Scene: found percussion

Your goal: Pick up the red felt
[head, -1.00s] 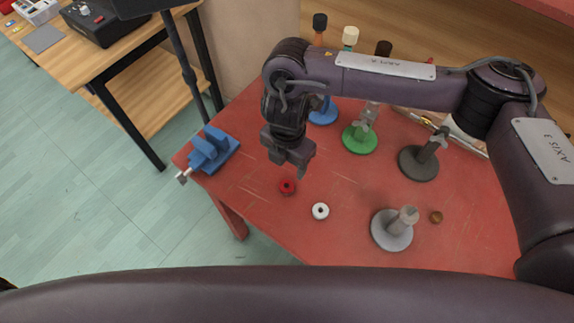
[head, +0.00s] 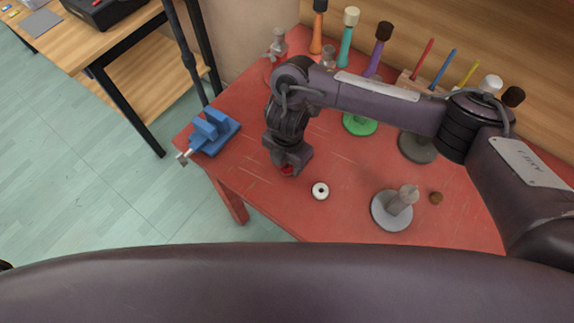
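The red felt (head: 287,171) is a small red ring on the red table, now mostly hidden under my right gripper (head: 289,166). The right gripper points down, with its fingertips at the felt. I cannot tell whether the fingers are open or closed around it. A white felt ring (head: 320,191) lies on the table just to the right and nearer. A small brown ring (head: 436,198) lies further right. My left gripper is not in view.
A grey stand (head: 391,212) stands between the white and brown rings. A blue vise (head: 211,132) sits at the left table edge. Several mallets line the back.

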